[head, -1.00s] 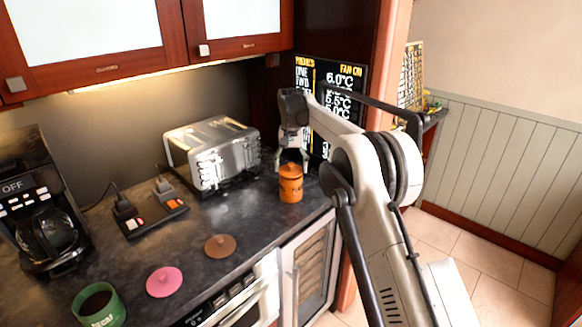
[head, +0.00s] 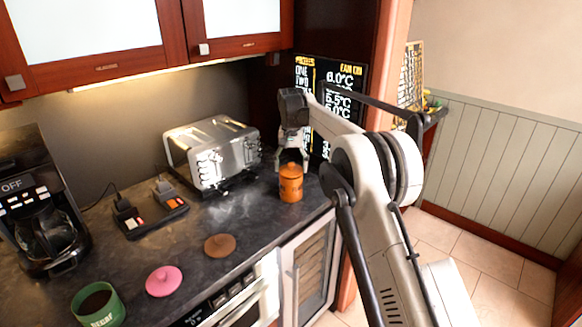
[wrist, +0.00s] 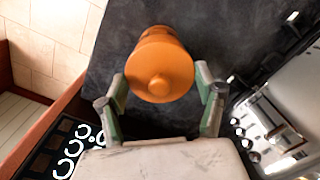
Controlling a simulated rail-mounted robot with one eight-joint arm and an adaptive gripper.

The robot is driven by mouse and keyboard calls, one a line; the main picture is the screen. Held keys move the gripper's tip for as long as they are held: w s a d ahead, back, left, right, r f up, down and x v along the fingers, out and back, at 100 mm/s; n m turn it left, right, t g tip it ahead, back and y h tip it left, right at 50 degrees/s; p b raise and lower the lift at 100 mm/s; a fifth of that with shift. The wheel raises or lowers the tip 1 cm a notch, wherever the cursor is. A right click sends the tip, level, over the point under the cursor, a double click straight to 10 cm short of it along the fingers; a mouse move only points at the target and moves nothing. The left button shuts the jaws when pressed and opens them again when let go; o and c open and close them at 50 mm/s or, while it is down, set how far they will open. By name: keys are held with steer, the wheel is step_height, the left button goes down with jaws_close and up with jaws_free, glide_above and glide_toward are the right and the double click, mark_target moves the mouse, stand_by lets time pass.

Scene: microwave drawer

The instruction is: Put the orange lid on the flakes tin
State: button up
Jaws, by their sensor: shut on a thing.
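The orange flakes tin (head: 291,190) stands upright near the right end of the dark counter. The orange lid (head: 291,168), with a round knob, sits on top of the tin and looks level. In the wrist view the lid (wrist: 160,82) covers most of the tin, and a strip of the tin's side (wrist: 155,34) shows behind it. My gripper (head: 291,158) reaches down from above. In the wrist view my gripper (wrist: 161,92) has one finger on each side of the lid and is shut on it. The exact finger contact is hard to see.
A silver toaster (head: 212,155) stands left of the tin, with a coffee maker (head: 42,215) farther left. A brown lid (head: 220,245), a pink lid (head: 164,281) and a green tin (head: 99,304) sit along the front. A dark menu board (head: 335,105) stands behind my gripper.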

steer(key=shift+f+b, duration=0.35)
steer(key=shift+f, duration=0.05)
stand_by(1.0)
steer(key=o, duration=1.5)
steer(key=shift+r, duration=0.1)
steer(key=shift+r+p, duration=1.75)
steer(key=shift+r, duration=1.65)
